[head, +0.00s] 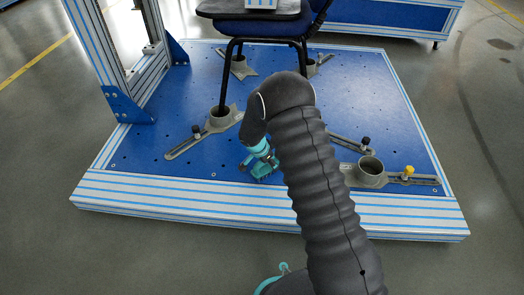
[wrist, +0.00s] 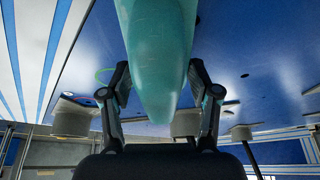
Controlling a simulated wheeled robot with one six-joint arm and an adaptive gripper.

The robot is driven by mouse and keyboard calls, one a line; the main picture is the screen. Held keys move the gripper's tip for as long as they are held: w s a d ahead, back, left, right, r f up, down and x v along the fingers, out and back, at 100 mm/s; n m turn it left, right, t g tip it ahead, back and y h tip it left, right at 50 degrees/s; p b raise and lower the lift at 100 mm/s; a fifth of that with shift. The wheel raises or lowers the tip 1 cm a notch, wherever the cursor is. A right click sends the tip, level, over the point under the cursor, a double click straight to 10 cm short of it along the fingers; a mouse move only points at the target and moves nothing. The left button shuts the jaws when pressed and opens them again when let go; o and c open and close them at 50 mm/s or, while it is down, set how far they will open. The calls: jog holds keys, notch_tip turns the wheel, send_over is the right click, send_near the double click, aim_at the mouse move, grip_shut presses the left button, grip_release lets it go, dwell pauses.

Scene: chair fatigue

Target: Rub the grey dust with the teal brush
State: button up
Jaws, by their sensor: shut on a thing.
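My gripper (head: 256,163) is low over the blue platform, left of my arm in the head view. In the wrist view its two dark fingers (wrist: 160,85) stand on either side of the teal brush (wrist: 158,45) and are shut on it. The brush fills the upper middle of that view, its narrow end pointing down the picture; its far part runs out of frame. In the head view the teal brush (head: 264,171) is small and partly covered by the gripper. I cannot make out the grey dust in either view; my arm hides part of the platform.
The blue platform (head: 390,115) has striped rails and small holes. Grey foot holders stand on it: one (head: 219,121) to the left and one (head: 370,172) with a yellow knob (head: 408,171) to the right.

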jog(key=shift+a, duration=0.85)
jog(key=shift+r, duration=0.25)
jog(key=shift+r+p, duration=0.6)
jog(key=shift+r, duration=3.2)
jog(key=shift+r, duration=0.1)
